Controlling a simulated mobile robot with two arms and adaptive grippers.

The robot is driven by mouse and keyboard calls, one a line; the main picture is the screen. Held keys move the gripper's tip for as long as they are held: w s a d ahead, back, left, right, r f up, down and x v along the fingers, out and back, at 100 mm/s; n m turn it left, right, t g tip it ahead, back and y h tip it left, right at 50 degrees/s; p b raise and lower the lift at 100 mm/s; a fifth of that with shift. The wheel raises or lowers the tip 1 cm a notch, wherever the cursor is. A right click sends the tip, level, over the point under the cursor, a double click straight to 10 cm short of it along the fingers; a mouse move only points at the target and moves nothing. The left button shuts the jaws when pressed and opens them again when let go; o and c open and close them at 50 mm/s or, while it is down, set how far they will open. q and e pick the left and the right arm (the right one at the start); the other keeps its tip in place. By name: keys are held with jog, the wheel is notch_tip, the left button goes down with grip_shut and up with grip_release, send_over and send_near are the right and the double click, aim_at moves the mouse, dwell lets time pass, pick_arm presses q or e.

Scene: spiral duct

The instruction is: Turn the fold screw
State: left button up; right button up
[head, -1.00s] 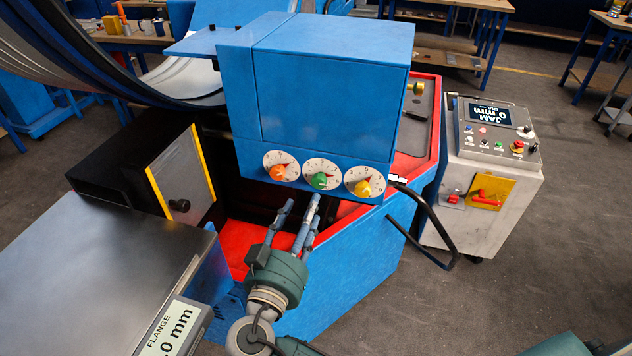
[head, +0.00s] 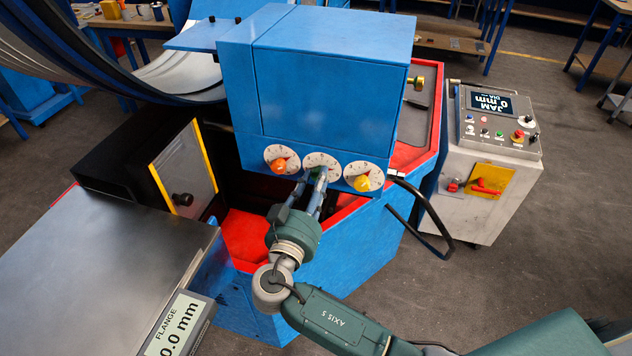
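Any label naming the fold screw is too small to read. My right gripper (head: 316,174) reaches up to the middle dial (head: 322,160). My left gripper is not in view.
The blue head (head: 335,75) overhangs the dials. A black cable (head: 432,215) loops to their right. A control cabinet (head: 490,165) with a "JAM 0 mm" display stands at the right. A metal table (head: 110,265) with a "FLANGE" display (head: 180,325) is at the lower left.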

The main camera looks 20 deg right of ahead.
jog(key=shift+f, duration=0.15)
jog(key=shift+c, duration=0.4)
jog(key=shift+s+f+n+b, duration=0.1)
jog(key=shift+n+b, duration=0.6)
jog(key=shift+n, duration=3.25)
jog(key=shift+f+n+b, duration=0.1)
jog(key=shift+n+b, duration=0.6)
jog(key=shift+n, duration=3.25)
jog(key=o, duration=1.1)
jog(key=shift+o, duration=0.3)
jog(key=shift+d+r, duration=0.1)
jog(key=shift+r, duration=0.15)
